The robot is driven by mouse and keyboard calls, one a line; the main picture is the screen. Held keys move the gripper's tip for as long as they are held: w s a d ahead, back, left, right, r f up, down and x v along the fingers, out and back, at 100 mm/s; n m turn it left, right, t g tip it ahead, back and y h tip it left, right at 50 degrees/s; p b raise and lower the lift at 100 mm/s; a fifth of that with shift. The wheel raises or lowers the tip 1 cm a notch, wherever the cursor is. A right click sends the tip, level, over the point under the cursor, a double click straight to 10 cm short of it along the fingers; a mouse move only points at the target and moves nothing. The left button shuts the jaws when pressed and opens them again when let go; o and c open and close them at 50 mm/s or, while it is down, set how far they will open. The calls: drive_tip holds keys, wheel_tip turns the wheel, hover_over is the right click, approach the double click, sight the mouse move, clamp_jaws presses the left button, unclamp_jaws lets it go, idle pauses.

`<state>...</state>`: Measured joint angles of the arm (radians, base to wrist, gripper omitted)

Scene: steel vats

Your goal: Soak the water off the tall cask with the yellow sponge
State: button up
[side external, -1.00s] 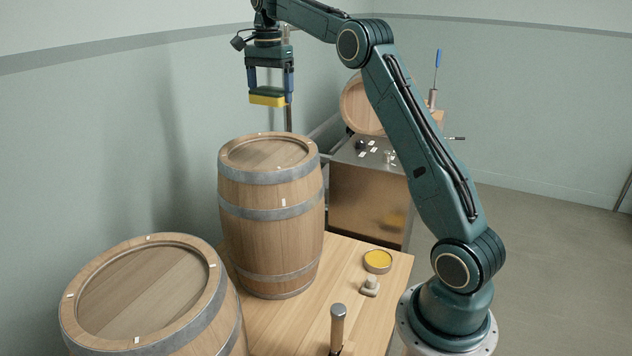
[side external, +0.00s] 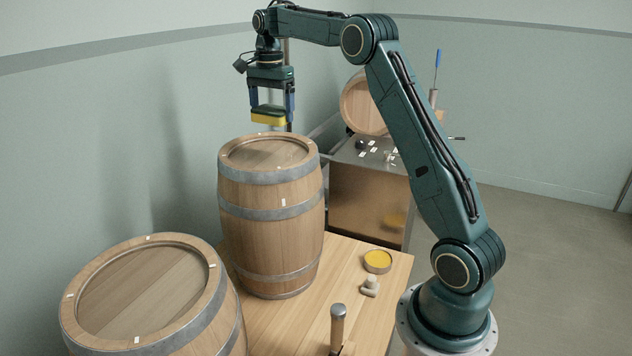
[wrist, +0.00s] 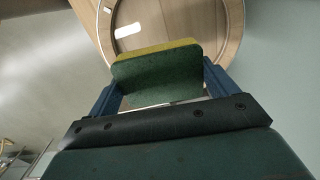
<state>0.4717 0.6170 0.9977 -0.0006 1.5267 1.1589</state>
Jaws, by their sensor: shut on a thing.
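My gripper (side external: 271,117) is shut on the yellow sponge (side external: 270,120), which has a dark green upper layer. It holds the sponge a little above the top of the tall cask (side external: 268,215), apart from it. The cask stands upright on the wooden table, with grey metal hoops and a recessed head. In the wrist view the sponge (wrist: 158,75) sits between the blue fingers, with the cask's rim (wrist: 104,25) beyond it. A pale glossy patch (wrist: 128,30) shows on the cask head there; I cannot tell for sure that it is water.
A wider cask (side external: 150,290) stands at the front left. On the table (side external: 345,260) are a round tin with yellow contents (side external: 377,261), a small bung (side external: 370,286) and a wooden-handled tool (side external: 337,325). A steel vat (side external: 365,200) and another barrel (side external: 362,105) stand behind.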

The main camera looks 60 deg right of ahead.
drive_tip(key=shift+f, duration=0.1)
approach(277, 158)
drive_tip(key=shift+a+f, duration=0.2)
drive_tip(key=shift+f, duration=0.65)
drive_tip(key=shift+a+f, duration=0.15)
drive_tip(key=shift+f, duration=0.7)
drive_tip(key=shift+a+f, duration=0.2)
drive_tip(key=shift+f, duration=0.65)
drive_tip(key=shift+f, duration=0.7)
drive_tip(key=shift+d, duration=0.65)
idle(0.7)
drive_tip(key=shift+a, duration=0.65)
idle(0.7)
drive_tip(key=shift+d, duration=0.6)
idle(1.1)
